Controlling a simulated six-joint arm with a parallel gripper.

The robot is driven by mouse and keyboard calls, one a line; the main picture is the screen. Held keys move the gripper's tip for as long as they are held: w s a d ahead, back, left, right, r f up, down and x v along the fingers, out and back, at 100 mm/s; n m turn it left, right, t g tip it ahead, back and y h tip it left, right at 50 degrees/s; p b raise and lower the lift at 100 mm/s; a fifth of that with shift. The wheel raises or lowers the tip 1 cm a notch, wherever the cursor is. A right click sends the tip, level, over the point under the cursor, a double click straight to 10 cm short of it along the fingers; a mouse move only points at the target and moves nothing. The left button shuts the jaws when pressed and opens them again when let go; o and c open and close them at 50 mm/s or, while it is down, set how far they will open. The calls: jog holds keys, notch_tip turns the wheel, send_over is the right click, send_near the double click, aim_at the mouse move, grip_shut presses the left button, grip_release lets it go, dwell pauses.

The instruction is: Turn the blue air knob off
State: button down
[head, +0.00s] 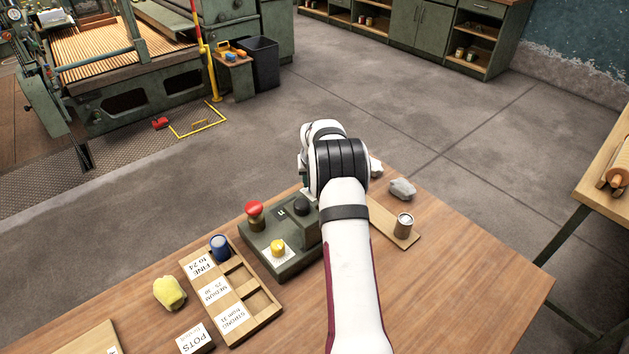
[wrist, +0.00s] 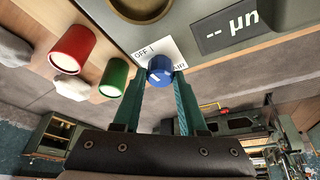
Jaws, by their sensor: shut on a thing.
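The blue air knob (wrist: 160,70) shows in the wrist view on a grey-green control box, with a short white mark on its face. A white label (wrist: 172,50) beside it reads "OFF", "I" and "AIR". My gripper (wrist: 162,78) has its two teal fingers on either side of the knob, shut on it. I cannot tell for sure which label the white mark points to. In the head view my arm hides the knob and most of the gripper; part of the control box (head: 270,250) shows to the left of the arm.
A labelled wooden tray (head: 243,333) with a blue cylinder (head: 220,247) stands left. A can (head: 404,225) and grey lump (head: 402,188) are right. The table's right front is clear.

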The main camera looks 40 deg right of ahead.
jog(key=shift+m, duration=0.8)
jog(key=shift+g+h, duration=0.3)
jog(key=shift+c, duration=2.3)
grip_release()
jog(key=v, duration=1.6)
jog(key=shift+w+d, duration=0.1)
